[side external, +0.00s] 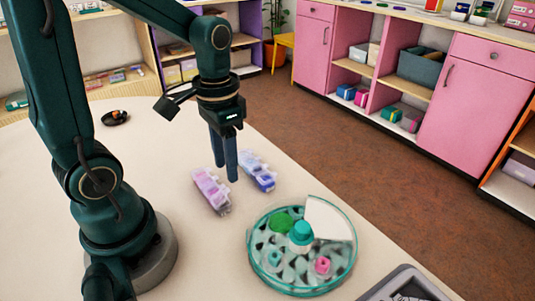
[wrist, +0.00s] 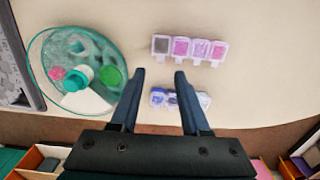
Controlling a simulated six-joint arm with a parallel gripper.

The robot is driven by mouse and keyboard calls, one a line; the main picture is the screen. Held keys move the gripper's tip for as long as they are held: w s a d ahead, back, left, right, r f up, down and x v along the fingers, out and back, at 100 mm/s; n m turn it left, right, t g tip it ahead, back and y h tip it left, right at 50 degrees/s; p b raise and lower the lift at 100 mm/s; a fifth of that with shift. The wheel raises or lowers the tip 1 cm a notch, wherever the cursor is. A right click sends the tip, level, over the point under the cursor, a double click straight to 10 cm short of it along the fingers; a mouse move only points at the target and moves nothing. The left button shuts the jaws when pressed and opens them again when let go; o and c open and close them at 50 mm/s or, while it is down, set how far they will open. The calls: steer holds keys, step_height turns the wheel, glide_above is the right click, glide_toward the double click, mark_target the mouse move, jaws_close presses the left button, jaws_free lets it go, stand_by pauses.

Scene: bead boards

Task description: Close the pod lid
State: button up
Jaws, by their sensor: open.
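A row of pink and purple bead pods (side external: 210,190) lies on the table, and it shows near the top of the wrist view (wrist: 190,48). Its leftmost pod there looks grey; I cannot tell whether that lid is open. A row of blue and purple pods (side external: 258,171) lies beside it. In the wrist view this row (wrist: 182,99) is partly hidden behind my right finger. My gripper (side external: 225,172) points down, open and empty, above the area of the two rows. In the wrist view the fingertips (wrist: 160,74) are apart with bare table between them.
A round teal-rimmed tray (side external: 252,258) stands near the rows, holding a teal-capped bottle (side external: 301,234), a green disc (side external: 282,223), a pink ring (side external: 322,265) and a white wedge (side external: 328,220). A grey bin (side external: 405,283) is at the front edge. A small dark dish (side external: 115,118) lies farther back.

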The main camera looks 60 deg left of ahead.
mark_target(220, 197)
steer(key=shift+f, duration=2.35)
jaws_close()
